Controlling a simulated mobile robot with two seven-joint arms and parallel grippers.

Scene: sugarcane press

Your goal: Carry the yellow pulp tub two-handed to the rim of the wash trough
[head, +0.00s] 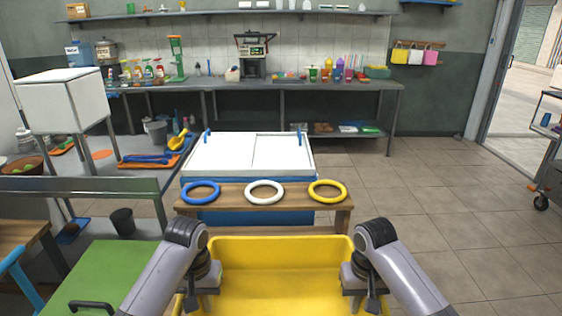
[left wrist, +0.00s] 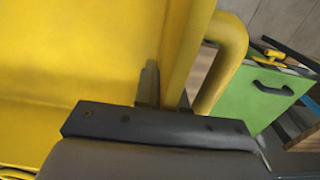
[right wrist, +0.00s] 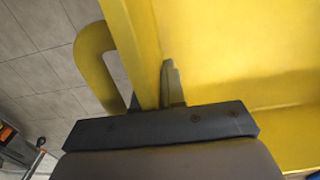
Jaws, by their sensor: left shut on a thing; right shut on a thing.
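The yellow pulp tub (head: 282,258) is at the bottom middle of the head view, between my two arms, and looks empty where I see inside. My left gripper (head: 203,290) is shut on its left wall; the left wrist view shows the fingers (left wrist: 163,88) across the wall beside a yellow loop handle (left wrist: 232,62). My right gripper (head: 361,290) is shut on its right wall; the right wrist view shows the fingers (right wrist: 160,88) across that wall beside the other handle (right wrist: 92,62). The tub's underside is hidden. I cannot identify the wash trough for certain.
Ahead stands a wooden bench (head: 235,194) with blue, white and yellow rings, before a white-lidded blue chest (head: 238,154). A grey metal table (head: 85,184) and a green panel (head: 110,270) are at left.

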